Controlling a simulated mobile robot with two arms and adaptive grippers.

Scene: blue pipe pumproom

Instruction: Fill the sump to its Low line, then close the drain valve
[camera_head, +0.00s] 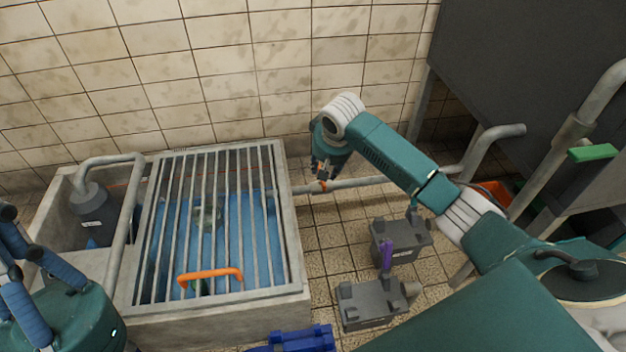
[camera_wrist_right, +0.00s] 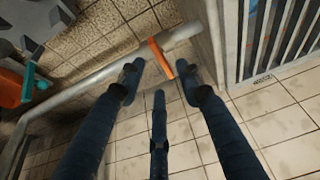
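The concrete sump (camera_head: 292,240) holds blue water (camera_head: 262,245) under a grey bar grate (camera_head: 205,160). I cannot make out a Low line. A pipe leaves the sump's right wall and carries an orange lever (camera_head: 321,186), seemingly the drain valve; the lever (camera_wrist_right: 161,58) also shows in the right wrist view. My right gripper (camera_head: 323,172) is at this lever. In the right wrist view its fingers (camera_wrist_right: 158,85) are spread, with the lever between the tips; contact is unclear. My left gripper (camera_head: 22,258) is at the left edge, fingers apart, with nothing visible between them.
An orange handle (camera_head: 210,274) stands at the grate's front. A grey pump (camera_head: 88,200) with a bent pipe sits in the left compartment. Grey boxy units (camera_head: 372,304) and a blue object (camera_head: 300,341) stand on the floor. A green-handled pipe (camera_head: 592,152) rises at right.

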